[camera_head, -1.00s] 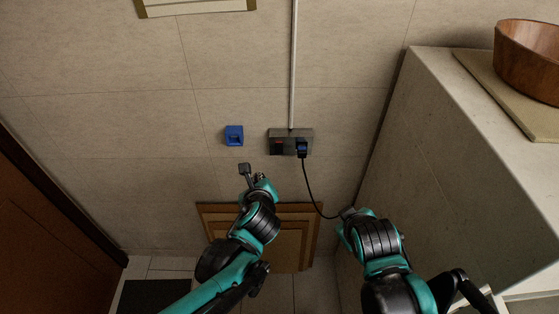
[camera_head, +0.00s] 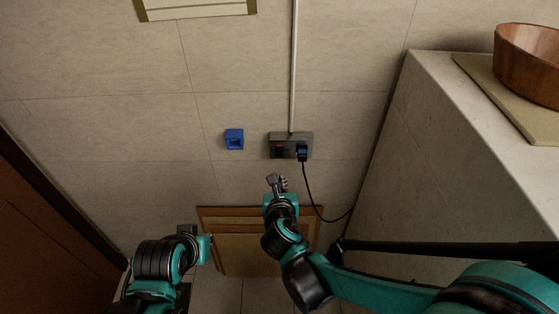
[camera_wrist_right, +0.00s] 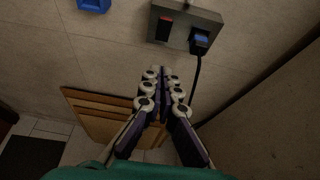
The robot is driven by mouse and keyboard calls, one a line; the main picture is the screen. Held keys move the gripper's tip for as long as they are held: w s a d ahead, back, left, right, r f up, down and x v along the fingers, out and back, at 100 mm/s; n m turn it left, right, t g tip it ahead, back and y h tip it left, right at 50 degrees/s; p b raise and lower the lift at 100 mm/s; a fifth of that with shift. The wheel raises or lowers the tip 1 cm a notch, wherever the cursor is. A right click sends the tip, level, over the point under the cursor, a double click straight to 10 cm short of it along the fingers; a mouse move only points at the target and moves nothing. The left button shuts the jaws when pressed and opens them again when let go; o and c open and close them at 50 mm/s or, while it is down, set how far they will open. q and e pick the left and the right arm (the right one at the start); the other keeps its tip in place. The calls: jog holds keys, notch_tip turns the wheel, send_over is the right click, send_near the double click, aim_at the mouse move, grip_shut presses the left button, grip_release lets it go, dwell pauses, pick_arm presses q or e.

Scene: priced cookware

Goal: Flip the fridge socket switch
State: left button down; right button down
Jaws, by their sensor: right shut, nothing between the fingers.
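The grey fridge socket (camera_head: 272,140) is fixed to the wall. Its red switch (camera_wrist_right: 165,28) shows on the left half in the right wrist view; in the head view the switch (camera_head: 278,150) looks dark. A black plug with a blue face (camera_head: 302,152) sits in the right half. My right gripper (camera_head: 277,182) is shut and empty, just below the socket and apart from it. In the right wrist view its fingers (camera_wrist_right: 160,80) point up toward the socket. My left gripper (camera_head: 190,235) is lower left, away from the socket; its jaws are unclear.
A blue square holder (camera_head: 234,139) is on the wall left of the socket. A black cord (camera_head: 313,200) hangs from the plug. A wooden panel (camera_head: 240,258) stands low behind my grippers. A stone counter (camera_head: 440,110) with a wooden bowl (camera_head: 530,55) is at right.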

jog(key=b, duration=0.4)
send_near(279, 153)
jog(key=w+f, duration=0.4)
jog(key=shift+w+d+f, duration=0.1)
jog(key=shift+w, duration=0.75)
jog(key=shift+w+f+b, duration=0.25)
jog(key=shift+w+b, duration=0.05)
jog(key=shift+b, duration=0.1)
jog(key=shift+r, duration=0.2)
jog(key=shift+r+p, duration=0.65)
jog(key=shift+r, duration=0.1)
